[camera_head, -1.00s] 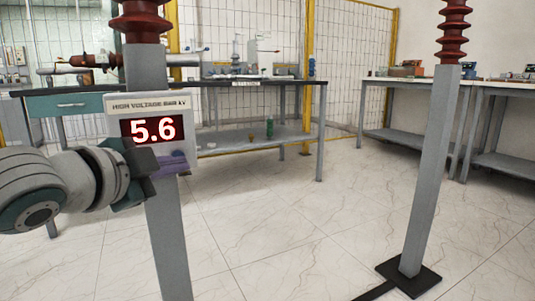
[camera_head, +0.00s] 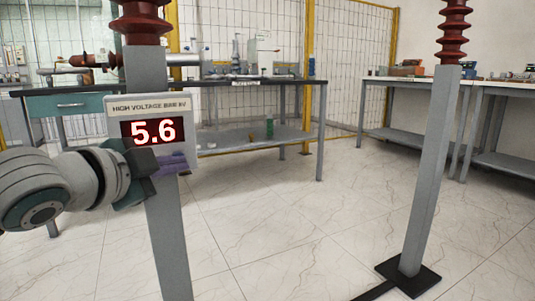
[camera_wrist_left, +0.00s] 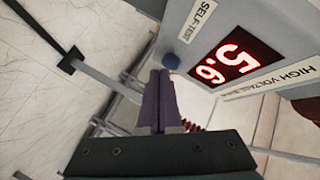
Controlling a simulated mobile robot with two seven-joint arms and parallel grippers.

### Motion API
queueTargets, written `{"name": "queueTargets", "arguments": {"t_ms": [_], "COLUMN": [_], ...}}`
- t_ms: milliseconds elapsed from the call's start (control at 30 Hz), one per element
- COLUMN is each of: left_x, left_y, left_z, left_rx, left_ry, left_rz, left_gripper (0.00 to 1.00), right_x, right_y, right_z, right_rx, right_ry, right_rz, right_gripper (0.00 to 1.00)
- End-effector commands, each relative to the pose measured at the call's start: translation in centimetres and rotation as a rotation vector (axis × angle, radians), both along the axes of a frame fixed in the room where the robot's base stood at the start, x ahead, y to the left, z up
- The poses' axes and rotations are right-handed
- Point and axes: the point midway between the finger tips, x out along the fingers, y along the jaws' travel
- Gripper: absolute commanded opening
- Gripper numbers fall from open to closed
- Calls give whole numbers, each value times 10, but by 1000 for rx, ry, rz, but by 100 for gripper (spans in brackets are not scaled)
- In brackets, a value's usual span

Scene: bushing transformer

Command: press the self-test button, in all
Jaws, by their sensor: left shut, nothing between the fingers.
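A grey high-voltage meter box (camera_head: 190,128) is fixed to a grey post in the head view. Its red display (camera_head: 154,132) reads 5.6 and also shows in the left wrist view (camera_wrist_left: 232,65). My left gripper (camera_head: 174,163) is shut and empty, in front of the box's lower part. In the left wrist view its purple fingertips (camera_wrist_left: 161,73) lie right by the button; I cannot tell whether they touch it. In the head view the button is hidden. My right gripper is out of view.
The grey post (camera_head: 170,240) with a red ribbed insulator (camera_head: 141,22) carries the box. A second post (camera_head: 432,170) stands at the right on a black base. Workbenches (camera_head: 260,80) and a mesh fence stand behind. The tiled floor between the posts is clear.

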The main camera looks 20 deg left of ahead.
Motion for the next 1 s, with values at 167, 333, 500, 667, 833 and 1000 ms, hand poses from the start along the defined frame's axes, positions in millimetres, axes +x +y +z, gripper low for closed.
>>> {"name": "queueTargets", "arguments": {"t_ms": [167,333,500,667,833,1000], "left_x": [0,1,2,3,5,6], "left_y": [0,1,2,4,5,7], "left_z": [0,0,0,0,0,0], "left_rx": [0,0,0,1,1,1], "left_ry": [0,0,1,1,0,0], "left_rz": [0,0,0,0,0,0], "left_gripper": [0,0,0,0,0,0], "right_x": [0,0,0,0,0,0], "right_y": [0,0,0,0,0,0], "right_z": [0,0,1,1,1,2], "right_rx": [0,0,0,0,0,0], "right_ry": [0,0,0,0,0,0], "right_rz": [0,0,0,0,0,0], "right_gripper": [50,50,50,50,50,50]}}
